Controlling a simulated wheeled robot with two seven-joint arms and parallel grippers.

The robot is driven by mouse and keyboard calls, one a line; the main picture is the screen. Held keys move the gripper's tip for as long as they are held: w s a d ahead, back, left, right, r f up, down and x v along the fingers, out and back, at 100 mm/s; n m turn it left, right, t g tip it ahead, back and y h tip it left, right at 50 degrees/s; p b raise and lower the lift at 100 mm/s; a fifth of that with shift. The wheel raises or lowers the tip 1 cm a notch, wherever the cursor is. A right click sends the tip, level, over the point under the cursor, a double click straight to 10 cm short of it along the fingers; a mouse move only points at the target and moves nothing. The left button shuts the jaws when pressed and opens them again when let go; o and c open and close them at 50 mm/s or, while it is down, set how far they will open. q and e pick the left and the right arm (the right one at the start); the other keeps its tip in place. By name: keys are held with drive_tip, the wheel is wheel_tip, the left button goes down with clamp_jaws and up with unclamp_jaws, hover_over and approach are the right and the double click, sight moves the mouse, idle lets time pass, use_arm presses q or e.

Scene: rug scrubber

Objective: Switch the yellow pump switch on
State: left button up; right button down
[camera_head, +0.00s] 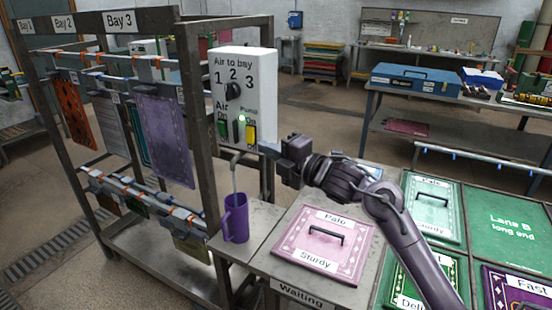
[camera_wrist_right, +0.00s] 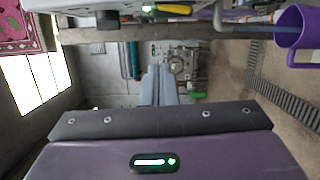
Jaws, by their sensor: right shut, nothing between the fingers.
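The yellow pump switch (camera_head: 251,132) is on the lower right of the white control box (camera_head: 246,70), under the label "Pump". It also shows at the top edge of the right wrist view (camera_wrist_right: 174,9). A small green lamp (camera_head: 241,119) glows beside it. My right gripper (camera_head: 266,148) is shut and empty, its tips just below and right of the yellow switch in the head view. I cannot tell whether they touch the box. The shut fingers show in the right wrist view (camera_wrist_right: 158,85). My left gripper is not in view.
The box also has a dial (camera_head: 233,91) and a green air switch (camera_head: 223,128). A purple mug (camera_head: 236,222) stands below the box under a spout. A pink "Palo Sturdy" panel (camera_head: 300,255) lies on the table. Metal rack posts (camera_head: 190,90) stand left of the box.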

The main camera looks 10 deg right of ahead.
drive_tip(key=shift+v, duration=1.05)
